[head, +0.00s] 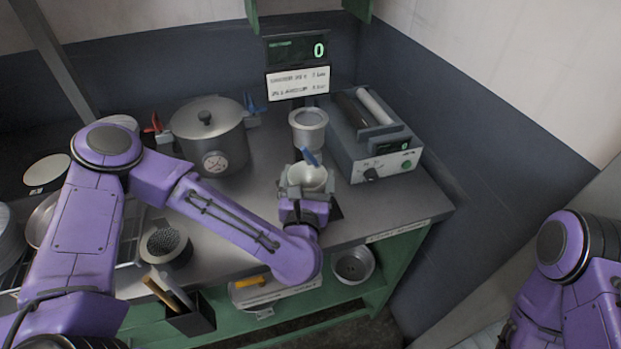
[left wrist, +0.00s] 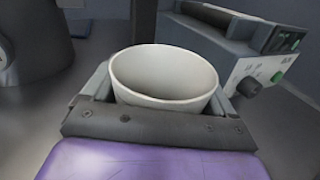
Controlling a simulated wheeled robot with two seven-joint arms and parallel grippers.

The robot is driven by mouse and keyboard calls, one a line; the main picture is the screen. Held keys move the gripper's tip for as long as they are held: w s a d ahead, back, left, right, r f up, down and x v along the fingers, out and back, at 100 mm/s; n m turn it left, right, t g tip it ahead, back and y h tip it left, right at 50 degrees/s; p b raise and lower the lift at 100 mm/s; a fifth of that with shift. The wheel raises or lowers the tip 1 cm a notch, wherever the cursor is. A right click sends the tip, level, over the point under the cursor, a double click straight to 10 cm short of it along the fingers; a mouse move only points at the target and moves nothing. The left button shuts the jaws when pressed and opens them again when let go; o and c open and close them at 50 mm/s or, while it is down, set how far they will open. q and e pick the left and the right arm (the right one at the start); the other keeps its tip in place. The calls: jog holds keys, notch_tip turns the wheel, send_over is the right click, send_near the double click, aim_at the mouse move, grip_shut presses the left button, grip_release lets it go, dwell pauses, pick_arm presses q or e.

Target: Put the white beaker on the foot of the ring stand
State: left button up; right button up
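The white beaker (head: 306,178) is upright near the front of the steel counter, and it also shows in the left wrist view (left wrist: 165,75). My left gripper (head: 305,190) has its fingers on both sides of the beaker, seemingly touching its wall. I cannot tell whether the beaker's base touches the counter, as the gripper hides it. A small blue part (head: 310,157) shows at the beaker's far rim. I cannot clearly make out the ring stand or its foot. My right gripper is out of view; only my right arm shows at the lower right.
A metal cylinder (head: 308,128) stands just behind the beaker, below a display (head: 297,48) reading 0. A grey instrument (head: 375,145) stands to the right. A lidded pot (head: 208,133) is at the back left, and a perforated-top container (head: 165,244) at the front left.

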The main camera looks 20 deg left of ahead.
pick_arm(q)
jog(key=shift+o, duration=0.5)
jog(key=shift+w+d, duration=0.1)
jog(key=shift+d, duration=0.05)
jog(key=shift+r, duration=0.3)
jog(key=b+v, duration=0.1)
jog(key=v, duration=0.1)
jog(key=b+v, duration=0.1)
jog(key=v, duration=0.1)
jog(key=b+v, duration=0.1)
jog(key=v, duration=0.1)
jog(key=shift+f, duration=0.4)
jog(key=s, duration=0.1)
jog(key=s+d+p, duration=0.1)
jog(key=s+r+p, duration=0.1)
jog(key=s, duration=0.1)
jog(key=shift+d, duration=0.15)
jog(key=shift+s+d+p, duration=0.1)
jog(key=shift+s+p, duration=0.4)
jog(key=shift+s, duration=0.15)
jog(key=shift+s+f, duration=0.15)
jog(key=shift+s, duration=0.1)
jog(key=shift+s+f, duration=0.1)
jog(key=shift+c, duration=0.3)
